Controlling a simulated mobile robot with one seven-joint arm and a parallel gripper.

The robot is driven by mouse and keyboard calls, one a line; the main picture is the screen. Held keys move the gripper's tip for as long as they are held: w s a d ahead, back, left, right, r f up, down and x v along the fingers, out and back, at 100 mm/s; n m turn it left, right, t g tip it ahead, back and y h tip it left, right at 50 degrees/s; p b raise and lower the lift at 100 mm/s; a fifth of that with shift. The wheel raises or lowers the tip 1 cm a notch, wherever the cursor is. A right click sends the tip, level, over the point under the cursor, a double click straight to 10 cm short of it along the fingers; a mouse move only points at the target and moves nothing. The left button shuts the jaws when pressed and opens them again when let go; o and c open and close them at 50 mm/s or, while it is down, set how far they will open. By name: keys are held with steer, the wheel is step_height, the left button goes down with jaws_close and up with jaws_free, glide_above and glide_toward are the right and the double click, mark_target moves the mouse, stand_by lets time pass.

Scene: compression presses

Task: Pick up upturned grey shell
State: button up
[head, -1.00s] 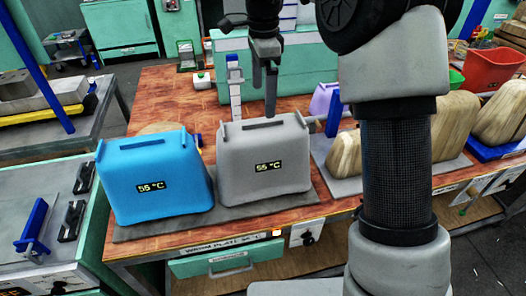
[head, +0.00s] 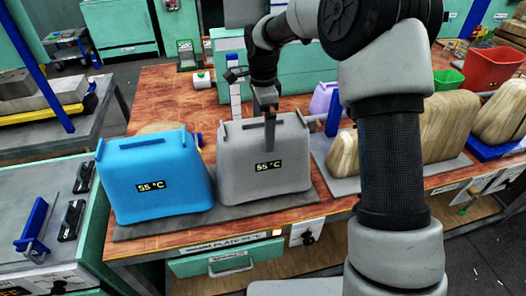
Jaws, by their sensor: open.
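The upturned grey shell (head: 240,175) stands on the grey warming plate mat, right of the blue shell, with a raised ridge along its top and a "55 °C" label on its front. My gripper (head: 269,145) is at the shell's top edge, right of its middle. One finger shows in front of the upper front face, just above the label. The other finger is hidden, so I cannot tell whether the jaws straddle the wall or ridge, or whether they touch. The gripper is open, and the shell rests on the mat.
A blue shell (head: 153,180) with its own "55 °C" label stands close on the left. Wooden forms (head: 448,127) stand on the right. A blue upright post (head: 334,113) and a pale upright post (head: 235,100) stand near the grey shell. A red bin (head: 490,68) is at back right.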

steer(key=c, duration=1.3)
steer(key=shift+r, duration=0.15)
